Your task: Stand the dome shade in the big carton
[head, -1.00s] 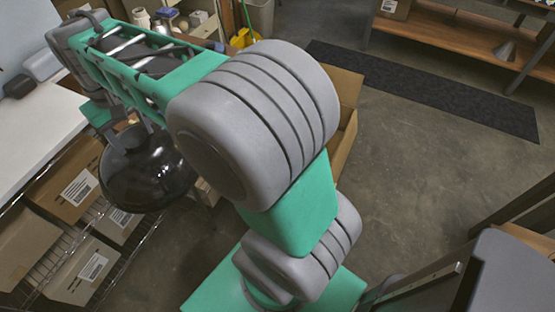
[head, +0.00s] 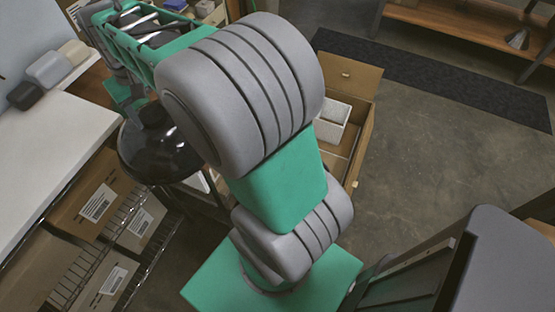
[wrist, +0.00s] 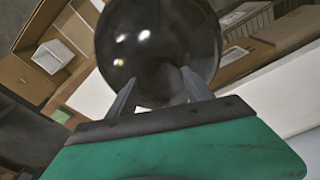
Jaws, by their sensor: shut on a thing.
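The dome shade (head: 160,155) is glossy and black. In the head view it hangs below the end of my arm at the left, beside the white table. My gripper (wrist: 158,92) is shut on the shade, which also shows in the wrist view (wrist: 155,40) beyond the two fingers. In the head view, my arm hides much of the grip. A large open carton (head: 348,74) stands on the floor behind my arm, right of the shade and apart from it. My arm hides its left part.
A white box (head: 332,122) sits inside the carton, beside a cardboard divider. The white table (head: 45,150) is at the left, above a wire rack with labelled cartons (head: 95,205). Floor (head: 440,135) to the right is clear, with a dark mat (head: 430,78) beyond.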

